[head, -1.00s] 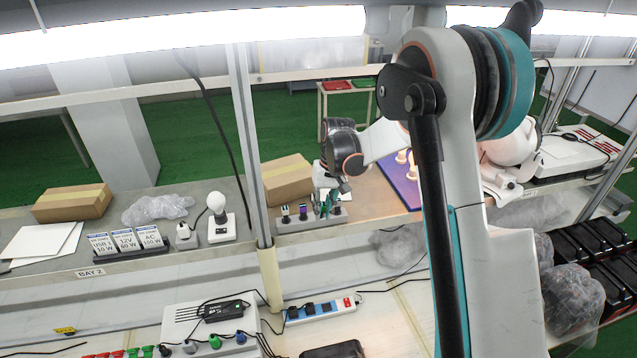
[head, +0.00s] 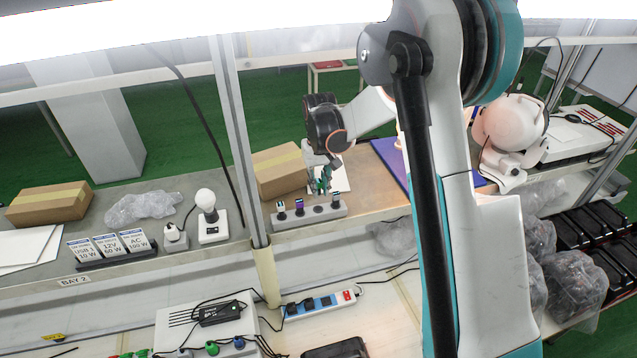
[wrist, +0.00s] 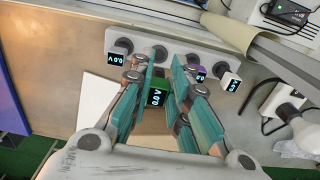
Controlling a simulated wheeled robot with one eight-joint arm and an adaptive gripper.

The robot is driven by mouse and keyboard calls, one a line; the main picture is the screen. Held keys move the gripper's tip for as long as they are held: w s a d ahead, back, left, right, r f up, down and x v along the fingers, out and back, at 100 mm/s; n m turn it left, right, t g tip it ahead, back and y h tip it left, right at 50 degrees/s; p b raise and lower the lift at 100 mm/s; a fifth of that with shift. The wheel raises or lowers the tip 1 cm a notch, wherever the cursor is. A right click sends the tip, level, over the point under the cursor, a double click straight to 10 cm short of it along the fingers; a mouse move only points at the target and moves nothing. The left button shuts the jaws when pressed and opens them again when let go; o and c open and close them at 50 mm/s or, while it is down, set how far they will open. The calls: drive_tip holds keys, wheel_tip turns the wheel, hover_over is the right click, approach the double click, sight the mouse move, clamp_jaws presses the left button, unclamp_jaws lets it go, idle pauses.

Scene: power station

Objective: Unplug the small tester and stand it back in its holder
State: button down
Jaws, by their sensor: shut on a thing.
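My gripper (wrist: 165,98) is shut on a small green tester (wrist: 157,98) whose dark display reads 0.0 V in the wrist view. In the head view my gripper (head: 321,182) is just above a grey strip (head: 309,215) on the shelf, and the held tester is mostly hidden by the fingers. The strip also shows in the wrist view (wrist: 80,38), with round sockets. A black-faced tester (wrist: 116,59), a purple tester (wrist: 199,73) and a white tester (wrist: 229,82) stand in it. A round socket (head: 320,208) below my gripper looks empty.
A cardboard box (head: 280,171) stands close behind the strip, with a white sheet (head: 341,175) beside it. A metal post (head: 238,140) rises at the left. A power strip (head: 318,305) is on the lower bench.

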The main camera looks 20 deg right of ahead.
drive_tip(key=shift+f+b, duration=1.05)
drive_tip(key=shift+f, duration=1.65)
drive_tip(key=shift+f+b, duration=0.5)
drive_tip(key=shift+b, duration=0.1)
drive_tip(key=shift+s+b, duration=0.1)
drive_tip(key=shift+b, duration=0.4)
drive_tip(key=c, duration=1.4)
unclamp_jaws()
drive_tip(key=shift+c, duration=0.2)
wheel_tip(320, 180, up, 12)
drive_tip(key=s+f+t+b, duration=0.2)
drive_tip(key=s+f+b, duration=0.1)
drive_tip(key=s+b, duration=0.55)
drive_tip(key=s+f+t+b, duration=0.2)
drive_tip(key=s+f+b, duration=0.1)
drive_tip(key=s+b, duration=0.55)
drive_tip(key=s+f+t+b, duration=0.3)
drive_tip(key=s+f+b, duration=1.1)
drive_tip(key=f, duration=0.3)
drive_tip(key=shift+b, duration=0.5)
